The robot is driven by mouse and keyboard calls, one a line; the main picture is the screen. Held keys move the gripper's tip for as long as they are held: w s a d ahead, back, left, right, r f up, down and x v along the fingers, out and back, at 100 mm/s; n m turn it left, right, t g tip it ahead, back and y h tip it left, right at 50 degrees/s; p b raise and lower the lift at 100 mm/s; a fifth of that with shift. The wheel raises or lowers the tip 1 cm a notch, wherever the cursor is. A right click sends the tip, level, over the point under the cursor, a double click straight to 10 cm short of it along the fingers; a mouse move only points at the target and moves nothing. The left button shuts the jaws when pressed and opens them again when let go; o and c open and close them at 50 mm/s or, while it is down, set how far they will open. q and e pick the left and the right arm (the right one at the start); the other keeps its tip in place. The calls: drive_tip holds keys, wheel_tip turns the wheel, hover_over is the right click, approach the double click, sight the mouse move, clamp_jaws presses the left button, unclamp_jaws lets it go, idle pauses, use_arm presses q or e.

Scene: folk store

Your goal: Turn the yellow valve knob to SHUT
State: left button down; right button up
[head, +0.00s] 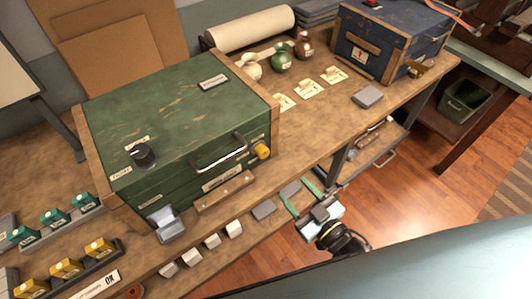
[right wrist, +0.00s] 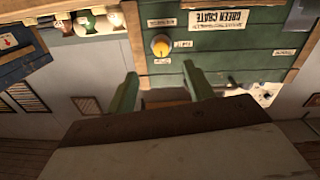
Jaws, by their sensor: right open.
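The yellow valve knob (head: 262,151) sticks out of the front of the green crate (head: 170,105), near its right end. In the right wrist view the knob (right wrist: 160,46) is round, with a pale mark on its face. Small white labels sit around it, upside down and too small to read surely. My right gripper (head: 294,189) is open and empty, below and in front of the knob at the bench's front edge. In the right wrist view its two green fingers (right wrist: 160,70) point toward the crate, apart from the knob. My left gripper is not in view.
The crate carries a black dial (head: 144,156), a metal handle (head: 220,155) and a grey latch (head: 166,224). Several pale blocks line the bench's front edge. A blue crate (head: 385,45) stands at the back right. Open floor (head: 420,190) lies right of my right gripper.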

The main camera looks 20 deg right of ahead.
sight(265, 155)
drive_tip(key=x, duration=0.9)
drive_tip(key=r+x, duration=0.1)
drive_tip(key=x, duration=0.3)
drive_tip(key=shift+w+a, duration=0.2)
drive_tip(key=shift+c, duration=0.4)
drive_tip(key=c, duration=0.9)
